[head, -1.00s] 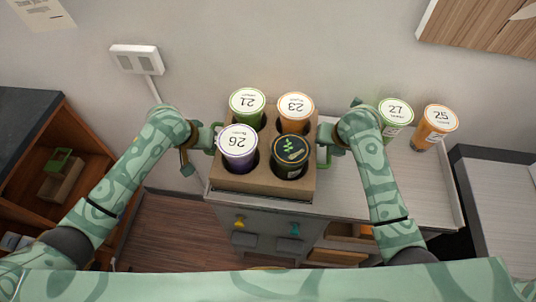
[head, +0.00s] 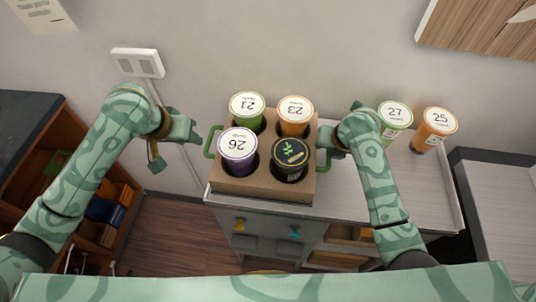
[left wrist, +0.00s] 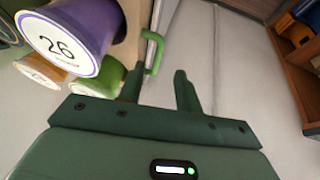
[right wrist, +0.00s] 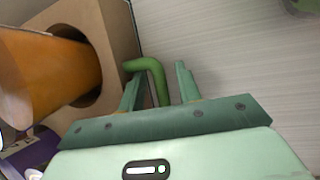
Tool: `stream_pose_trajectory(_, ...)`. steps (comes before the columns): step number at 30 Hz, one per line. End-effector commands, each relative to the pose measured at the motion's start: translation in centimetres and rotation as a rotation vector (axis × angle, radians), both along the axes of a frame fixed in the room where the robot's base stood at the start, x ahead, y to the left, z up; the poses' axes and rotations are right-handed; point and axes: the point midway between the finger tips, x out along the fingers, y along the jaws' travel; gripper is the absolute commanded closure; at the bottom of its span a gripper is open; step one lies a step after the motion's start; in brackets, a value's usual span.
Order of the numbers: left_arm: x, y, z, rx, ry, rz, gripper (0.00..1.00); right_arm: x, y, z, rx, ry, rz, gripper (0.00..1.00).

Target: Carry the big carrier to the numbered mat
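The big carrier (head: 262,187) is a brown cardboard box with green side handles, standing on the grey cabinet top. It holds cups 21 (head: 247,105), 23 (head: 296,110) and 26 (head: 238,144), and a dark cup with a green plant logo (head: 290,152). My left gripper (head: 190,130) is open and empty, left of the carrier's left handle (head: 211,142); in the left wrist view that handle (left wrist: 156,52) lies just beyond the fingertips. My right gripper (right wrist: 158,78) is open, with the right handle (right wrist: 158,84) between its fingers. I see no numbered mat.
Cups 27 (head: 394,115) and 25 (head: 438,122) stand at the back, right of the carrier. The cabinet top (head: 425,185) is clear in front of them. A wooden shelf unit (head: 130,193) stands at the left. The wall is close behind.

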Motion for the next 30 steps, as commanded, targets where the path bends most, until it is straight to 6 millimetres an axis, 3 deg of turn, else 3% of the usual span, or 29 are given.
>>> stream_pose_trajectory(7, -0.4, 0.3, 1.1, 0.001, 0.001, 0.0, 0.66, -0.6, -0.2, 1.7, 0.0, -0.003, 0.0, 0.66)
stream_pose_trajectory(19, -0.4, 0.3, 1.0, 0.0, 0.0, 0.0, 0.66, -4.1, -1.0, 9.5, 0.002, -0.002, 0.0, 0.66)
stream_pose_trajectory(24, -0.4, 0.2, 1.0, 0.0, 0.0, 0.0, 0.66, -4.8, -1.2, 10.8, 0.0, 0.0, 0.0, 0.66)
stream_pose_trajectory(30, -0.4, 0.2, 1.0, 0.0, 0.001, 0.0, 0.66, -4.8, -1.3, 10.9, 0.0, 0.0, 0.0, 0.66)
